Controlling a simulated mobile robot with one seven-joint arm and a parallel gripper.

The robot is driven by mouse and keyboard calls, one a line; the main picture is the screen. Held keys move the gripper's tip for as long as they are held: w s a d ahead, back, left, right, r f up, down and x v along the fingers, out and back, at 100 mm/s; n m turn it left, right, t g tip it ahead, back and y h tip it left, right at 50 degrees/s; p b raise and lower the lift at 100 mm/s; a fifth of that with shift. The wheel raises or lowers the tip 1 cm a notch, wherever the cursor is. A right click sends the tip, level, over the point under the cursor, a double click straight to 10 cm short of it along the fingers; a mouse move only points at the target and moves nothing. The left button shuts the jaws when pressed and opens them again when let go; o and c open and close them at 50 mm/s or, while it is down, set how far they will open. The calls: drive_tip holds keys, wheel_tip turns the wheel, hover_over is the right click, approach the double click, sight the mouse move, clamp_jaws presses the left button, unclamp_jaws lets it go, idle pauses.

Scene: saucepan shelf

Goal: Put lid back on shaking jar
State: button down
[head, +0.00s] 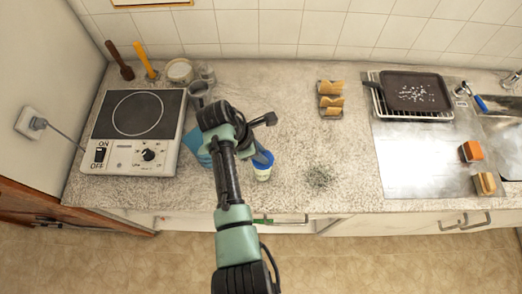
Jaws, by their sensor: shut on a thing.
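A small pale jar (262,174) with a greenish-white side stands near the counter's front edge, just right of my forearm. A blue round piece (264,158), seemingly its lid, shows right at the jar's top. Whether it is seated or held just above, I cannot tell. My gripper (251,150) is beside the jar, mostly hidden behind my own arm. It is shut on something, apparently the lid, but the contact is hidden.
A hot plate (138,128) stands at left, a grey mug (199,92) behind my wrist. A light-blue item (198,148) is partly hidden left of my arm. Sponges (330,98) lie at back; dark debris (319,176) lies right of the jar. A pan (414,92) rests on a rack.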

idle(0.4)
drive_tip(key=shift+c, duration=0.7)
unclamp_jaws()
drive_tip(key=shift+r, duration=0.1)
drive_tip(key=shift+r+p, duration=3.45)
drive_tip(key=shift+p, duration=0.2)
clamp_jaws()
